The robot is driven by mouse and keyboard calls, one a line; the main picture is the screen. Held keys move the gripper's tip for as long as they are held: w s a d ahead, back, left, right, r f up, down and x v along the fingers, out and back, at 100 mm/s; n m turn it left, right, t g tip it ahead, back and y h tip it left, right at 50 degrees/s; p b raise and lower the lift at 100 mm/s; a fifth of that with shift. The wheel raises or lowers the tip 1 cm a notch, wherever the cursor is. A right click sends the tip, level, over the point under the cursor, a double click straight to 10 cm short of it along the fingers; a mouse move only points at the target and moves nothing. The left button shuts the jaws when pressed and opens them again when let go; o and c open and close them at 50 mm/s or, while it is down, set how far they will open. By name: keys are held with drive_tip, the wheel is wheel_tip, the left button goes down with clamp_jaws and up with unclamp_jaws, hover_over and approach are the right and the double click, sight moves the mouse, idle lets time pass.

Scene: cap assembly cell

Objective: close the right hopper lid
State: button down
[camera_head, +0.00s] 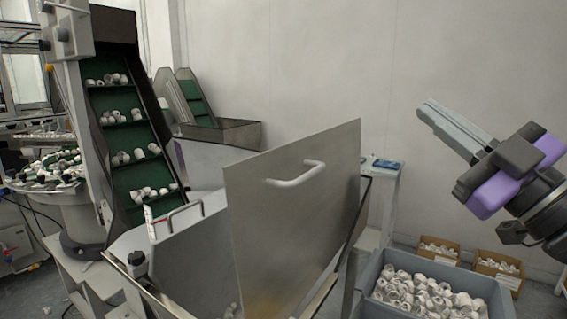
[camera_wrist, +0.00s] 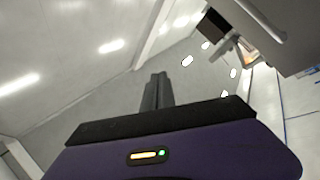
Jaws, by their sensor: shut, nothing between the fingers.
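The right hopper lid (camera_head: 292,215) is a large flat metal panel standing up steeply, open, in the middle of the head view. A pale bar handle (camera_head: 296,175) sits near its top edge. The grey hopper (camera_head: 195,262) is below and left of the lid, with a few white caps visible inside. My gripper (camera_head: 424,108) is at the upper right, apart from the lid and above its top edge, pointing up and left. Its fingers are together and empty. In the wrist view the shut fingers (camera_wrist: 158,90) point toward the wall and ceiling.
A grey bin (camera_head: 480,285) full of white caps stands at the lower right. Two cardboard boxes (camera_head: 497,268) of caps sit behind it. A green cleated conveyor (camera_head: 130,135) rises at the left. The space between my gripper and the lid looks clear.

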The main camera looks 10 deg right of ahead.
drive_tip(key=s+a+r+n+g+y, duration=0.2)
drive_tip(key=a+n+g+y, duration=0.3)
drive_tip(key=n, duration=0.3)
drive_tip(key=n+g+h, duration=0.1)
drive_tip(key=n+g, duration=0.4)
drive_tip(key=n, duration=0.2)
approach(265, 156)
drive_tip(key=p+x, duration=0.3)
drive_tip(key=x, duration=0.4)
drive_tip(key=shift+d, duration=0.1)
